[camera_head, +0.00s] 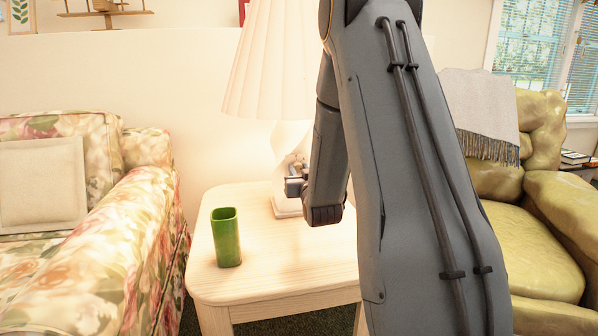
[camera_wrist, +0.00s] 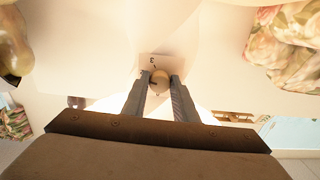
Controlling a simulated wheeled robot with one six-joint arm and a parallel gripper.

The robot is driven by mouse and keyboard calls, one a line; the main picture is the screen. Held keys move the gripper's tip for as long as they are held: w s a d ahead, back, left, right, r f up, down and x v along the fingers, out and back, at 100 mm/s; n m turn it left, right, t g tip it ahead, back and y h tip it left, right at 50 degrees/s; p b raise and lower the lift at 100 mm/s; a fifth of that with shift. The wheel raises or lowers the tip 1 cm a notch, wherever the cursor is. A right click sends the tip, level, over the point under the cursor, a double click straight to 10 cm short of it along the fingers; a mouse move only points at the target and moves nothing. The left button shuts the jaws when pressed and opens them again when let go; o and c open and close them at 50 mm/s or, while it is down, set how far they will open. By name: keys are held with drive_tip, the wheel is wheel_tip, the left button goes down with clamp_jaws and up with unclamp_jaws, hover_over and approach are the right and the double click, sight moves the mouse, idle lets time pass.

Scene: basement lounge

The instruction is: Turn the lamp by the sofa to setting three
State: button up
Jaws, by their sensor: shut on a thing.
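The lamp has a pleated white shade (camera_head: 268,65) and a pale body (camera_head: 288,136). It stands at the back of a light wooden side table (camera_head: 250,288), beside the floral sofa (camera_head: 100,245). In the wrist view a small round knob (camera_wrist: 158,82) sits on a pale plate (camera_wrist: 152,63) with small dark marks, too small to read surely. My gripper (camera_wrist: 159,84) is shut on the knob, one finger on each side. In the head view my gripper (camera_head: 294,186) is at the lamp's base, and my arm hides part of the lamp.
A green cup (camera_head: 226,238) stands on the table's left front part. A yellow-green armchair (camera_head: 530,235) with a grey throw (camera_head: 482,110) is at the right. The table's front middle is clear.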

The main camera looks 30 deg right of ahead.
drive_tip(key=m+p, duration=0.2)
drive_tip(key=m, duration=0.3)
drive_tip(key=shift+r+p, duration=0.1)
drive_tip(key=shift+p, duration=0.2)
drive_tip(key=shift+m+p, duration=0.9)
drive_tip(key=shift+m, duration=1.4)
drive_tip(key=o, duration=1.1)
drive_tip(key=shift+c, duration=0.2)
drive_tip(key=shift+s+a, duration=0.1)
drive_tip(key=p+v, duration=0.1)
drive_tip(key=v, duration=0.6)
drive_tip(key=shift+s, duration=0.3)
